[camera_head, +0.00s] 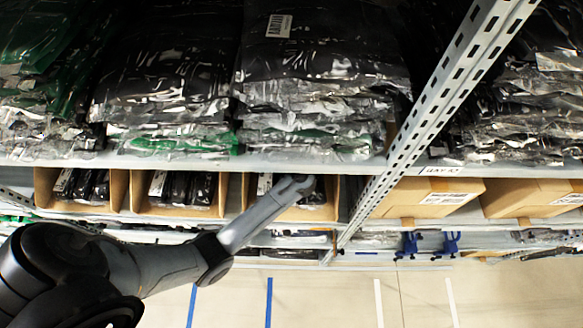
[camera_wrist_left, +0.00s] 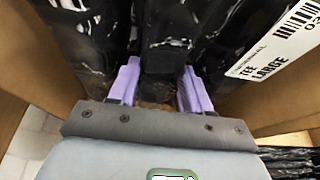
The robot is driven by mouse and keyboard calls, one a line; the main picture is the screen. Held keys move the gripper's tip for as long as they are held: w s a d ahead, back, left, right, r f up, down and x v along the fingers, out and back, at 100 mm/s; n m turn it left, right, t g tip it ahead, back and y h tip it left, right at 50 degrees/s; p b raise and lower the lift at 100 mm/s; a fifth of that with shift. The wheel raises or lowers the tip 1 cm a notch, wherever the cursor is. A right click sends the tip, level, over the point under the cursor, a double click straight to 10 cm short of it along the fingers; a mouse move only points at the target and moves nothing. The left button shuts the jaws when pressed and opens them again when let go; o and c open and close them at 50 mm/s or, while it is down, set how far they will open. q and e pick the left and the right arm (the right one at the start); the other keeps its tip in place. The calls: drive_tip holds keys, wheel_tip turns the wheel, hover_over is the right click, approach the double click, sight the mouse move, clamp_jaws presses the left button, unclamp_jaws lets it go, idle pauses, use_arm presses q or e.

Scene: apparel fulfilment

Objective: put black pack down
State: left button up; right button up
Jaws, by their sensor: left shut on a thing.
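My left gripper (camera_head: 303,184) reaches into the third cardboard box (camera_head: 250,195) from the left on the lower shelf. In the left wrist view its two purple fingers (camera_wrist_left: 160,86) are shut on a black pack (camera_wrist_left: 163,55) in shiny plastic, which is inside the box among other black packs. A neighbouring black pack (camera_wrist_left: 82,45) is on the left. A white label reading "TEE LARGE" (camera_wrist_left: 270,50) is on the right. The pack's lower end is hidden. My right gripper is in neither view.
Stacks of bagged garments (camera_head: 320,75) fill the shelf above, with its edge (camera_head: 300,167) close over the boxes. A perforated metal post (camera_head: 430,100) stands right of the arm. Closed cartons (camera_head: 425,197) lie beyond it. The floor (camera_head: 320,295) in front is clear.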

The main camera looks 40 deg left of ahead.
use_arm(q)
wheel_tip(320, 180, down, 2)
drive_tip(key=shift+f+b, duration=0.25)
drive_tip(key=shift+b, duration=0.35)
drive_tip(key=shift+f, duration=0.5)
drive_tip(key=shift+f, duration=0.1)
drive_tip(key=o, duration=1.2)
drive_tip(key=p+v, duration=0.3)
drive_tip(key=v, duration=0.3)
drive_tip(key=shift+w+a+r, duration=0.1)
drive_tip(key=shift+r, duration=0.15)
drive_tip(key=shift+s+d+r+p, duration=0.25)
drive_tip(key=shift+r+p, duration=0.35)
drive_tip(key=shift+p, duration=0.05)
